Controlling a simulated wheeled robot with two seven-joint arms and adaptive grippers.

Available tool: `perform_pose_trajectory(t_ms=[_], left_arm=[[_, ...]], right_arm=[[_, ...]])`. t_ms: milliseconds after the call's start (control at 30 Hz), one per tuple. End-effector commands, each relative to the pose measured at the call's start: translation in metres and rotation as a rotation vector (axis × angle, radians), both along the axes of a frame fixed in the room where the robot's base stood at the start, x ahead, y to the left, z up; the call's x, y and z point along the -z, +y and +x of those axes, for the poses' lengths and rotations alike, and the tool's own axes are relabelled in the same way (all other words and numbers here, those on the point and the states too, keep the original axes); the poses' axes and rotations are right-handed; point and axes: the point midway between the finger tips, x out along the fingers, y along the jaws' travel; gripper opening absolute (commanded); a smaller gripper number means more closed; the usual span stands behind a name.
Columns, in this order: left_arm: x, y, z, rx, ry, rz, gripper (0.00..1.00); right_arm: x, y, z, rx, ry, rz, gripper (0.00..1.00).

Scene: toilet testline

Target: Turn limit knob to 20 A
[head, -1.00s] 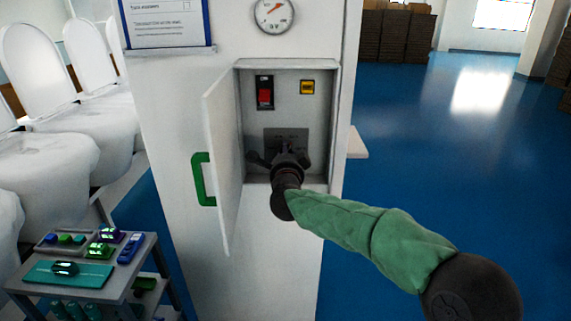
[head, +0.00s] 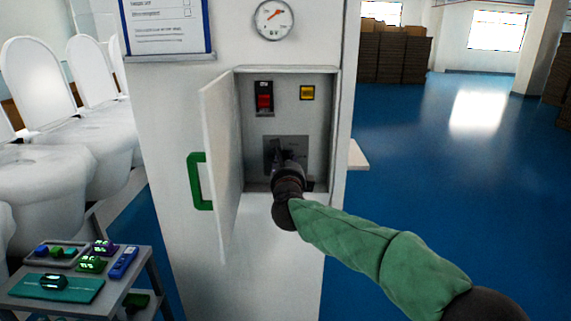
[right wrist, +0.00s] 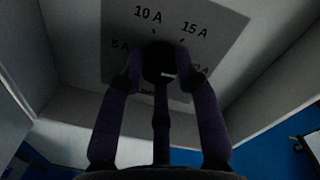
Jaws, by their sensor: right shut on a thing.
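The limit knob (right wrist: 158,60) is a dark round knob on a grey plate (right wrist: 118,35) in the right wrist view. A small pale mark shows on the knob's lower right; I cannot tell the exact setting. My right gripper (right wrist: 162,70) is shut on the knob, a finger at each side. In the head view my right gripper (head: 287,163) reaches into the open cabinet (head: 315,125) and hides the knob. My left gripper is out of view.
The white cabinet door (head: 222,165) with a green handle (head: 197,182) stands open on the left. Above the plate are a red switch (head: 264,97) and a yellow button (head: 307,93). A gauge (head: 273,20) is higher up. A cart (head: 125,290) stands lower left.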

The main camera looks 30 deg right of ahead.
Motion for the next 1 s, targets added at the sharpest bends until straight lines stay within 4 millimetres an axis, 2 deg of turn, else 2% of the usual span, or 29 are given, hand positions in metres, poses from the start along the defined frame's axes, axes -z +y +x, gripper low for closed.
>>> perform_pose_trajectory(t_ms=[267, 733, 767, 800, 833, 1000], left_arm=[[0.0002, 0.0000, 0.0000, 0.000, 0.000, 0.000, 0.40], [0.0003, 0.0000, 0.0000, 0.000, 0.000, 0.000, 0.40], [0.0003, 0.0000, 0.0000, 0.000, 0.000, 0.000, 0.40], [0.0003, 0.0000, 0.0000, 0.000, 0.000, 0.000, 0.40], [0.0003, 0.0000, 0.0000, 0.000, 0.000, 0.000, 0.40], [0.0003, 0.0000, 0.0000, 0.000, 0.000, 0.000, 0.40]], right_arm=[[0.0015, -0.0018, -0.0006, 0.006, -0.039, 0.065, 0.00], [0.0034, -0.0013, -0.0003, 0.004, -0.042, 0.077, 0.00], [0.0035, -0.0013, -0.0003, 0.004, -0.042, 0.077, 0.39], [0.0037, -0.0012, -0.0002, 0.004, -0.042, 0.077, 0.50], [0.0036, -0.0012, -0.0002, 0.004, -0.042, 0.077, 0.57], [0.0027, -0.0005, -0.0001, 0.002, -0.043, 0.076, 0.57]])
